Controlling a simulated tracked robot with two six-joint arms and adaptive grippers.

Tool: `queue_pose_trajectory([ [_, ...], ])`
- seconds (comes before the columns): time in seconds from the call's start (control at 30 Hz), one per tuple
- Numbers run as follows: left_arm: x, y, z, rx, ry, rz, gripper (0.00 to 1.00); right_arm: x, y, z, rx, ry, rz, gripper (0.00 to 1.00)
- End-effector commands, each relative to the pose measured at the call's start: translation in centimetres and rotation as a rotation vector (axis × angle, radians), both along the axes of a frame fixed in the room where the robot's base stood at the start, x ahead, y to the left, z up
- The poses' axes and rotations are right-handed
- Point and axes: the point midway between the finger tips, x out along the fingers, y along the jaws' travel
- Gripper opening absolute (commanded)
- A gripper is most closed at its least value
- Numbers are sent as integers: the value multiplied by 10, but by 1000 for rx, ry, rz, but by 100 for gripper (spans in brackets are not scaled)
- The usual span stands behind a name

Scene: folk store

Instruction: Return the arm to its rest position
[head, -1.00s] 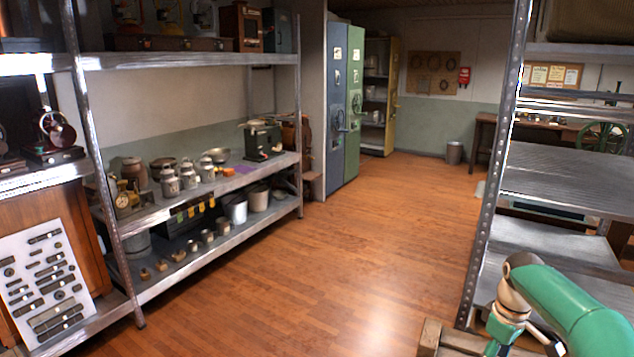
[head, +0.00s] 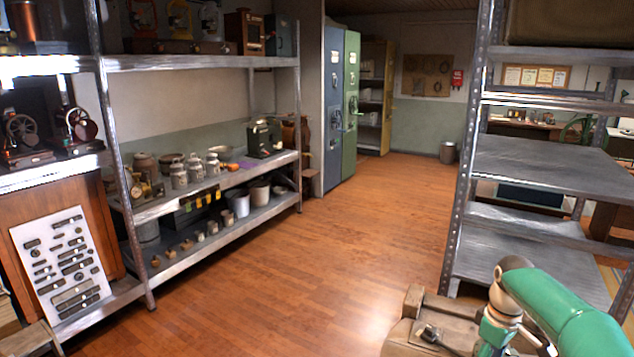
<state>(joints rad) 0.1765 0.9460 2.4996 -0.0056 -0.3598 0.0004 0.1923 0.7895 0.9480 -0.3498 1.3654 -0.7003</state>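My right arm (head: 560,310) is green with a pale joint and comes in at the bottom right corner. It is bent, with its lower links running down out of the picture near a wooden crate (head: 412,303). Its gripper does not show, so its fingers and anything in them are hidden. My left arm and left gripper are out of view.
The wooden crate at the bottom holds a small dark metal item (head: 431,336). A metal shelf (head: 545,160) stands right, close behind my arm. A loaded shelf (head: 225,215) lines the left. The wooden floor (head: 345,235) between them is clear, leading to blue and green cabinets (head: 341,110).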

Motion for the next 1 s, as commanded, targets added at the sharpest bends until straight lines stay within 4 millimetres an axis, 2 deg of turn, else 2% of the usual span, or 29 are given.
queue_pose_trajectory([
  [0.03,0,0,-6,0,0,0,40,-5,5,-15,6,28,11,60],
  [0.17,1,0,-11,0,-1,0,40,-19,18,-42,25,94,36,60],
  [0.37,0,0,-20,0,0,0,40,-46,47,-94,71,186,80,60],
  [0.47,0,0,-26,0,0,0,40,-63,66,-128,103,227,94,60],
  [0.57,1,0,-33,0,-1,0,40,-88,94,-171,144,266,96,60],
  [0.67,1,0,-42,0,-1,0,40,-127,130,-221,197,304,68,60],
  [0.7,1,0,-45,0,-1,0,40,-146,146,-240,219,315,44,60],
  [0.8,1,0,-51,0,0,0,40,-195,182,-278,267,334,-38,60],
  [0.9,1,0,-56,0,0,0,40,-246,213,-304,301,341,-157,60],
  [1.0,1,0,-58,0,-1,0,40,-291,236,-316,318,326,-307,60],
])
